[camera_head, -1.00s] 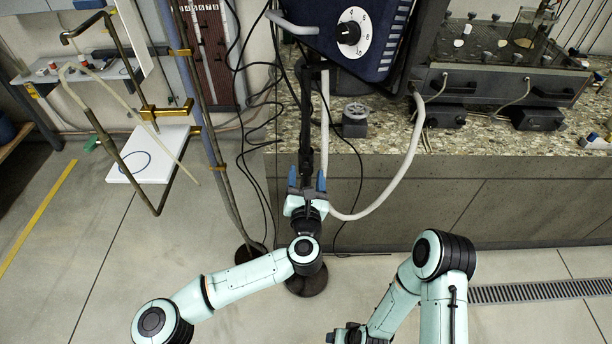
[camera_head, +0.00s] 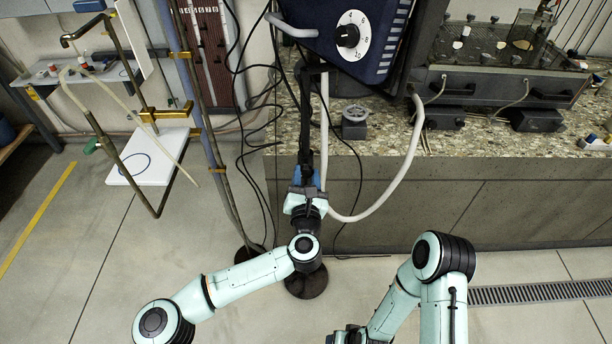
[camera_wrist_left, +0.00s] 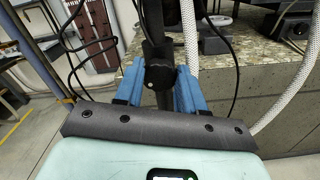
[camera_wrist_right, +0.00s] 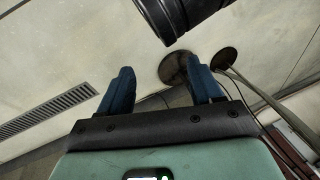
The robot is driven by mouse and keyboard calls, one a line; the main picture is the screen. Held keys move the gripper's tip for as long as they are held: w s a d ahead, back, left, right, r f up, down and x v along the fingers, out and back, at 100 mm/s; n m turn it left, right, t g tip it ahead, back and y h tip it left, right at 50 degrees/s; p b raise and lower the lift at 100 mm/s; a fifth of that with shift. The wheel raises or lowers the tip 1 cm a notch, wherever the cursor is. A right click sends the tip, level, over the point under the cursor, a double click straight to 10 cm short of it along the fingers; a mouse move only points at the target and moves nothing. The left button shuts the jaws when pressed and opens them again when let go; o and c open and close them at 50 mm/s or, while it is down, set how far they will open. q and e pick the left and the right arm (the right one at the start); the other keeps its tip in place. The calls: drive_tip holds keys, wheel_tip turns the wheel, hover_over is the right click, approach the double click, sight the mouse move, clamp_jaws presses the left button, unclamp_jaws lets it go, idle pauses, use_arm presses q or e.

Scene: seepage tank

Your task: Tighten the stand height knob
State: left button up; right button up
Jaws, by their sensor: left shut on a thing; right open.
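The stand is a dark upright pole (camera_head: 305,110) beside the bench, with a round dark base (camera_head: 306,284) on the floor. A blue control box with a white numbered dial (camera_head: 348,36) is at its top. The black stand height knob (camera_wrist_left: 159,76) sits on the pole, between the blue fingers of my left gripper (camera_wrist_left: 160,88), which is shut on it. In the head view my left gripper (camera_head: 307,180) is at the pole and hides the knob. My right gripper (camera_wrist_right: 162,85) is open and empty, low over the floor.
A stone-topped bench (camera_head: 480,142) with a dark tank apparatus (camera_head: 510,80) is at the right. A white hose (camera_head: 392,185) loops close to my left gripper. Black cables hang left of the pole. A frame with a white shelf (camera_head: 150,160) stands at the left.

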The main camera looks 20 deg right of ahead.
use_arm(q)
drive_tip(key=m+p, duration=0.1)
drive_tip(key=m, duration=0.1)
drive_tip(key=shift+r+m+p, duration=0.1)
drive_tip(key=shift+m+p, duration=0.55)
drive_tip(key=shift+m, duration=0.65)
drive_tip(key=shift+d+m, duration=0.1)
drive_tip(key=shift+m, duration=0.7)
drive_tip(key=m+p, duration=0.1)
drive_tip(key=m, duration=0.1)
drive_tip(key=shift+m, duration=0.4)
drive_tip(key=m, duration=0.3)
drive_tip(key=shift+f+m, duration=0.3)
drive_tip(key=m, duration=0.3)
drive_tip(key=shift+m, duration=0.3)
drive_tip(key=m, duration=0.3)
drive_tip(key=shift+f+m, duration=0.15)
drive_tip(key=shift+m, duration=1.85)
use_arm(e)
drive_tip(key=s+a+r+g, duration=0.2)
drive_tip(key=s+a+r, duration=0.1)
drive_tip(key=s+r, duration=0.1)
drive_tip(key=shift+s+y, duration=0.4)
drive_tip(key=shift+s, duration=0.45)
use_arm(q)
drive_tip(key=shift+f, duration=0.1)
